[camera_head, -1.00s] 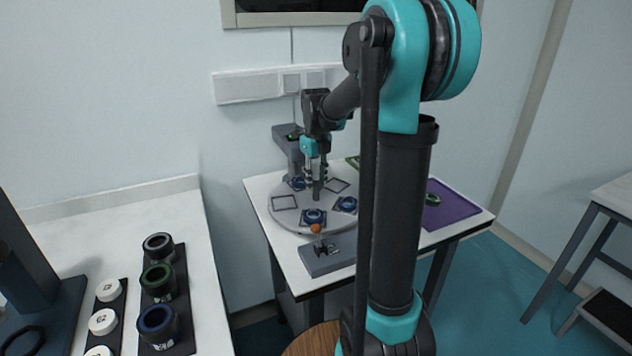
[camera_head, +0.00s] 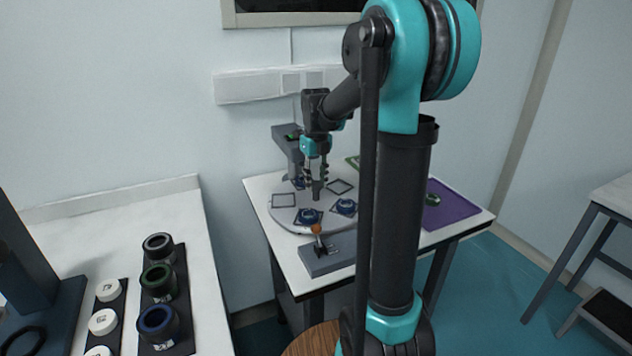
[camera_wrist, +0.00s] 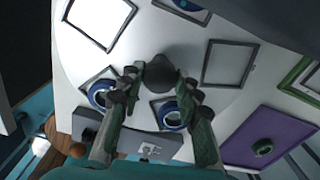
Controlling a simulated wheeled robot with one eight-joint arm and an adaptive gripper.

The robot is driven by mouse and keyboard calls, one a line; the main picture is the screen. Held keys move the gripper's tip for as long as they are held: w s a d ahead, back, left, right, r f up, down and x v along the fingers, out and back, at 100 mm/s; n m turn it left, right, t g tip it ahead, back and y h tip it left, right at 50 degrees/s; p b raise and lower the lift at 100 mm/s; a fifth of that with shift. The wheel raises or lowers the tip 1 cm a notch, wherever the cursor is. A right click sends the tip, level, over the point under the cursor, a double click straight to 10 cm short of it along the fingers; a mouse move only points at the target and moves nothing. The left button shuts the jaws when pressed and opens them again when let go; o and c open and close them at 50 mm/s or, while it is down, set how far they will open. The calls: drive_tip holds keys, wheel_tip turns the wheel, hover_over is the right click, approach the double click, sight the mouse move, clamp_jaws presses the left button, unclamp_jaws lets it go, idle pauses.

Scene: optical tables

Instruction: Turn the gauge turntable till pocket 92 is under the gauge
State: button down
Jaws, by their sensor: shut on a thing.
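The round grey turntable (camera_head: 290,222) on the white table carries square pocket frames, some empty and some holding blue rings (camera_head: 308,216). Its dark central knob (camera_wrist: 160,72) stands between my fingers. My gripper (camera_head: 316,192) points down at the turntable's middle and is shut on the knob; it also shows in the wrist view (camera_wrist: 158,88). The gauge (camera_head: 287,145), a grey stand with a small green display, stands at the back left over the turntable's rim. A blue ring is partly visible beneath it. No pocket numbers are legible.
A grey block (camera_head: 325,262) with an orange-tipped lever (camera_head: 316,229) stands at the turntable's front edge. A purple mat (camera_head: 455,205) with a green ring lies to the right. A left bench (camera_head: 210,300) holds coloured rings and white discs.

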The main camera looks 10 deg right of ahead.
sight(316, 183)
drive_tip(key=c, duration=1)
unclamp_jaws()
drive_tip(key=shift+c, duration=0.2)
drive_tip(key=shift+r, duration=0.1)
wheel_tip(316, 183, up, 12)
